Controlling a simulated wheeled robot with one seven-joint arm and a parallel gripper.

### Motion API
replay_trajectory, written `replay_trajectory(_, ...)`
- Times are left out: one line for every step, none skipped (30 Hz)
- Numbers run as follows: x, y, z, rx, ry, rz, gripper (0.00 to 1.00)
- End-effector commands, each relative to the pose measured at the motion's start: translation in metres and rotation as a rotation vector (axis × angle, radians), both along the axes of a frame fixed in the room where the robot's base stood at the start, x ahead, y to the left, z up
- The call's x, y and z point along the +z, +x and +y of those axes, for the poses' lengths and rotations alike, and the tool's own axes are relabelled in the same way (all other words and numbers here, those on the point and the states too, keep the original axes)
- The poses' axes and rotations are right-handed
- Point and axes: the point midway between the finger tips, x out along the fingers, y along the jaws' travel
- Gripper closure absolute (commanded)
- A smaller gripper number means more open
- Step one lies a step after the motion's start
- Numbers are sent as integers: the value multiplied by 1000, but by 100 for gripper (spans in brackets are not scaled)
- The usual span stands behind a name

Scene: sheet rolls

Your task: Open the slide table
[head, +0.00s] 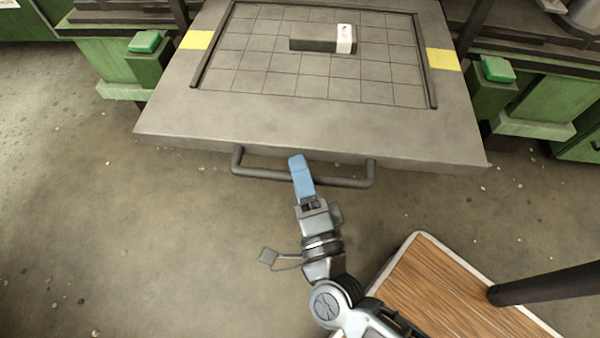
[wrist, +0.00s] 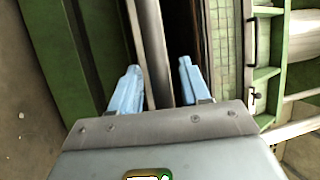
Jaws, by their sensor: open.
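The slide table (head: 230,115) is a grey slab with a gridded, rimmed top at the upper middle of the head view. Its dark bar handle (head: 262,176) sticks out from the front edge. My gripper (head: 297,160) has blue fingers and is over the middle of the handle in the head view. In the wrist view, my gripper (wrist: 158,75) is open, with a grey bar (wrist: 152,45), which looks like the handle, running between its two fingers. There is a gap to the right finger; contact with the left finger cannot be told.
A dark block with a white end (head: 318,44) lies on the grid. Yellow patches mark both sides of the tabletop. Green machine parts with green pads (head: 145,41) (head: 497,69) flank the table. A wood-topped surface (head: 445,295) is at lower right. The floor in front is clear.

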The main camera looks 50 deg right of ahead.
Motion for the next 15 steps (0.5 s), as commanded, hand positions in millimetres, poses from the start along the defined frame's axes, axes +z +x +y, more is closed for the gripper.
replay_trajectory(0, 1, -1, 0, 0, 0, 54)
replay_trajectory(0, 1, -1, 0, 0, 0, 54)
replay_trajectory(0, 1, -1, 0, 0, 0, 54)
replay_trajectory(0, 1, -1, 0, 0, 0, 54)
replay_trajectory(0, 1, -1, 0, 0, 0, 54)
replay_trajectory(0, 1, -1, 0, 0, 0, 54)
replay_trajectory(1, 1, -1, 0, 0, 0, 54)
replay_trajectory(0, 1, -1, 0, 0, 0, 56)
replay_trajectory(0, 1, -1, 0, 0, 0, 59)
replay_trajectory(0, 1, -1, 0, 0, 0, 62)
replay_trajectory(0, 1, -1, 0, 0, 0, 65)
replay_trajectory(0, 1, 0, 0, 0, 0, 69)
replay_trajectory(0, 1, 0, 0, 0, 0, 72)
replay_trajectory(0, 1, 0, 0, 0, 0, 75)
replay_trajectory(0, 1, 0, 0, 0, 0, 78)
